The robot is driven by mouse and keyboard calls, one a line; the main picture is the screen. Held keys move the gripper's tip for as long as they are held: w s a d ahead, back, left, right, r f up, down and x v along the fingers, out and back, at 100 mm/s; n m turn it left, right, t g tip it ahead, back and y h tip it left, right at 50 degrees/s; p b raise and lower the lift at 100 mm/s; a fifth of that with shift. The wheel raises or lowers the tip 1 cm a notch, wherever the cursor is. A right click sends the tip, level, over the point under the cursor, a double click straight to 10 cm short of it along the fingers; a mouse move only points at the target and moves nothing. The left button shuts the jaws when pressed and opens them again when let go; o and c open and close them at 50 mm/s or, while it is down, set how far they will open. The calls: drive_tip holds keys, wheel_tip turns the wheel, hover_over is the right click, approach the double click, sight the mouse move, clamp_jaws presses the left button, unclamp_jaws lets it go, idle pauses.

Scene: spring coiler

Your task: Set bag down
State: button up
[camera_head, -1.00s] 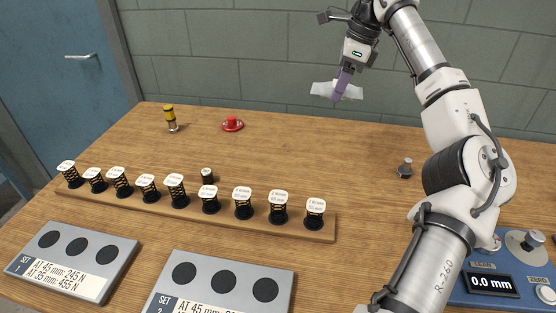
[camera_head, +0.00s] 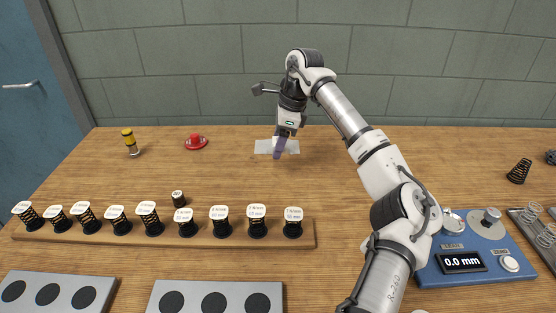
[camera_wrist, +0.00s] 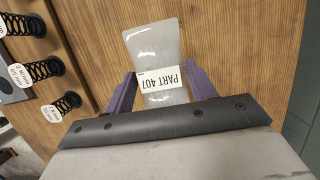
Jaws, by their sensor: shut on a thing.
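A pale, translucent bag (camera_head: 263,147) with a white label reading "PART 407" is between the fingers of my gripper (camera_head: 280,151). The bag is over the back middle of the wooden table and looks roughly level with its surface. I cannot tell whether it touches the wood. In the wrist view the bag (camera_wrist: 154,45) reaches out beyond the two purple fingers of my gripper (camera_wrist: 162,88), which are shut on it. The dark palm edge hides its near end.
A wooden rack (camera_head: 165,239) of labelled springs crosses the front left. A red button (camera_head: 196,141) and a yellow-topped item (camera_head: 130,142) stand at back left. A blue gauge unit (camera_head: 472,250) and a dark spring (camera_head: 519,172) are at right. Table around the bag is clear.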

sight(275, 172)
drive_tip(key=shift+f+p, duration=0.45)
drive_tip(key=shift+f, duration=2.95)
drive_tip(key=shift+f, duration=0.15)
drive_tip(key=o, duration=1.1)
drive_tip(key=b+v, duration=0.2)
drive_tip(key=v, duration=1)
